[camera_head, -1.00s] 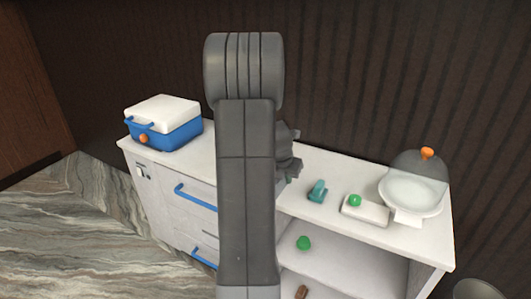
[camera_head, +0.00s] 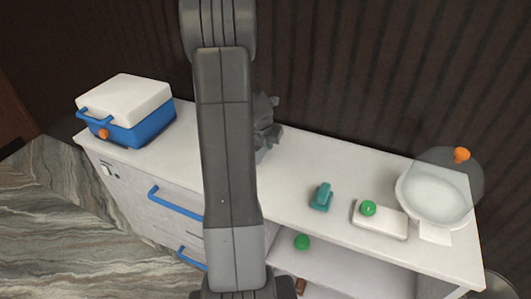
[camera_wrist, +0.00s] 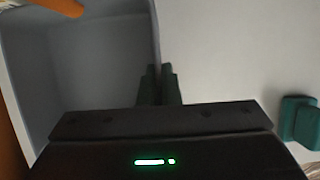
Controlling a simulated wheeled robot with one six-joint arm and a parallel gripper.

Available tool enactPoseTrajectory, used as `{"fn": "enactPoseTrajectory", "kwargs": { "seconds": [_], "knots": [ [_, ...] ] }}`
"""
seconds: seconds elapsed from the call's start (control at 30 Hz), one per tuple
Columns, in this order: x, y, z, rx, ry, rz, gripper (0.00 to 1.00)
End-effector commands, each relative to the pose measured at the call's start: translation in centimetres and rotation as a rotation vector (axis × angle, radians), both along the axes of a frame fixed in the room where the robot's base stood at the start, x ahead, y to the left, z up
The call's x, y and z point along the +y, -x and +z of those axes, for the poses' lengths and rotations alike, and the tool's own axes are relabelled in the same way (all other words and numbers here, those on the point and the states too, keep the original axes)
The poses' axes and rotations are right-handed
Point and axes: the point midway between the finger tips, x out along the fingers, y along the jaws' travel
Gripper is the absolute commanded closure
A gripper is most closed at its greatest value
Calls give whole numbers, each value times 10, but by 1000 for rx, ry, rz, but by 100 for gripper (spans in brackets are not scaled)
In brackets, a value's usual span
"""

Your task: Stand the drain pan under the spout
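A blue box with a white lid (camera_head: 130,115) stands at the left end of the counter. An orange round fitting on its front (camera_head: 99,130) looks like the spout. In the wrist view, a grey open-topped pan (camera_wrist: 85,70), likely the drain pan, fills the upper left. My gripper (camera_wrist: 160,85) has its two dark green fingers close together at the pan's right wall, apparently pinching it. An orange part (camera_wrist: 60,6) shows at the pan's far edge. In the head view my arm hides the pan and most of the gripper.
On the white counter (camera_head: 300,160) are a teal object (camera_head: 321,197), a white block (camera_head: 388,222) with a green ball (camera_head: 368,208), and a white bowl scale (camera_head: 435,196) under a clear cover. Drawers with blue handles (camera_head: 175,204) and an open shelf are below.

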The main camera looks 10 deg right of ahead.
Motion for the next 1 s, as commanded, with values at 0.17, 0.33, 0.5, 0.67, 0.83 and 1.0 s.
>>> {"fn": "enactPoseTrajectory", "kwargs": {
  "seconds": [0.17, 0.33, 0.5, 0.67, 0.83, 1.0],
  "knots": [
    [0, 0, -14, 0, 0, -1, 100],
    [0, 0, -40, 2, 1, 1, 100],
    [0, 0, -46, -2, -1, 1, 100],
    [0, 0, -46, -1, 0, 0, 100],
    [0, 0, -48, -1, -1, 0, 83],
    [0, 0, -48, -1, -1, 0, 75]
  ]
}}
